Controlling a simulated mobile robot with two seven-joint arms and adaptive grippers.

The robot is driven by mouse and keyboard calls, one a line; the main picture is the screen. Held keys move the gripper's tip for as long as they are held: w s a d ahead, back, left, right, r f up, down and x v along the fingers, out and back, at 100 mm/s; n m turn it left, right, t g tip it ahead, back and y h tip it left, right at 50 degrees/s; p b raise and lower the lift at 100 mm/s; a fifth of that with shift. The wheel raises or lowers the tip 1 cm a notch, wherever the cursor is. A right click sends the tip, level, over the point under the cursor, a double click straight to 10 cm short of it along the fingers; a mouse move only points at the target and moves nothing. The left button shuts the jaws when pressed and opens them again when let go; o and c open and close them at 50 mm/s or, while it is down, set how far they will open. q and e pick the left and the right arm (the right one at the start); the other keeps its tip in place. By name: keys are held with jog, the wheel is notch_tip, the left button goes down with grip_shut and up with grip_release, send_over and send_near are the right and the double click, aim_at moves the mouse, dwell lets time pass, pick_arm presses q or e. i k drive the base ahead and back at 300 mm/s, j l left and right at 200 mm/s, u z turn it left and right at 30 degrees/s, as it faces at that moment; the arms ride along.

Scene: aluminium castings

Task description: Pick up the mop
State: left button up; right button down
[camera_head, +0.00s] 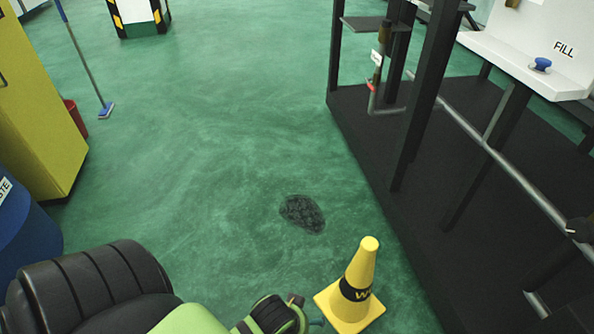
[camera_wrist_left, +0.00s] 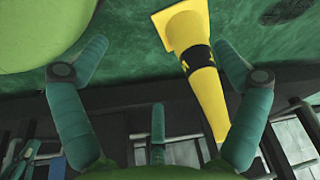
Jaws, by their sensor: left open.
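In the head view my left arm reaches in at the bottom, far from the mop. My right gripper is not in view.
A yellow cone (camera_head: 358,285) stands close to my left gripper and shows beyond its fingers in the wrist view (camera_wrist_left: 195,65). A dark patch (camera_head: 302,213) marks the floor. A yellow cabinet (camera_head: 35,110) and red bin (camera_head: 76,118) stand left, a black rig (camera_head: 420,160) right.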

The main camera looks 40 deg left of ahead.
aim_at(106, 108)
jog(key=u, duration=2.55)
